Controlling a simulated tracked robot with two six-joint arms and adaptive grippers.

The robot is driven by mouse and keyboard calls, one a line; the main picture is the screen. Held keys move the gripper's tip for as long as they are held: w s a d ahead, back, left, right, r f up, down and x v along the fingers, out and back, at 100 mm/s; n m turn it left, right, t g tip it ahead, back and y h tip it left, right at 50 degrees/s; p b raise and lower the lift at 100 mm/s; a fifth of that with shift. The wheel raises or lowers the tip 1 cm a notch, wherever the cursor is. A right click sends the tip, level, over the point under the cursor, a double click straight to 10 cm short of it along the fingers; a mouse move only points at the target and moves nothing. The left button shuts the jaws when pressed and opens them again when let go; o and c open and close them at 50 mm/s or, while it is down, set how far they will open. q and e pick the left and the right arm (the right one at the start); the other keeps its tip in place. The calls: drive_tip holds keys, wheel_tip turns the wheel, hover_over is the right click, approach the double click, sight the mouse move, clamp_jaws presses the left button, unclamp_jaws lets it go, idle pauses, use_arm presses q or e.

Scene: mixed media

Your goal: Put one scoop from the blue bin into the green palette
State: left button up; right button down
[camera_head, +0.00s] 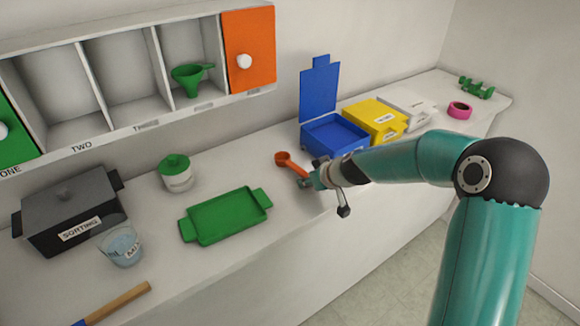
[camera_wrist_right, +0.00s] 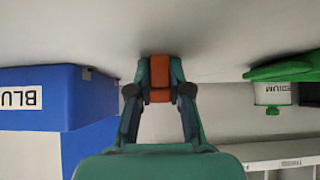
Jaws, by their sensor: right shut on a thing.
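The blue bin (camera_head: 322,140) stands on the counter with its blue lid (camera_head: 320,92) raised. Its contents cannot be made out. It also shows in the right wrist view (camera_wrist_right: 45,110) with its label upside down. The green palette (camera_head: 228,216), a tray with two handles, lies left of my right gripper (camera_head: 314,180). That gripper is shut on the handle of an orange scoop (camera_head: 283,158). The scoop's bowl points left, in front of the bin and apart from it. The orange handle (camera_wrist_right: 160,76) sits between the fingers in the right wrist view. My left gripper is not seen.
Yellow (camera_head: 375,120) and white (camera_head: 405,106) boxes stand right of the bin. A green-lidded jar (camera_head: 176,174), a dark sorting box (camera_head: 70,212), a clear beaker (camera_head: 122,248) and a wooden-handled tool (camera_head: 118,302) are at left. A cubby shelf (camera_head: 120,70) hangs above.

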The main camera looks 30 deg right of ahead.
drive_tip(key=shift+r, duration=0.2)
drive_tip(key=shift+r+p, duration=0.5)
drive_tip(key=shift+p, duration=0.1)
drive_tip(key=shift+r, duration=0.1)
wheel_tip(320, 180, up, 7)
drive_tip(key=p, duration=0.6)
idle(0.4)
drive_tip(key=shift+a, duration=0.15)
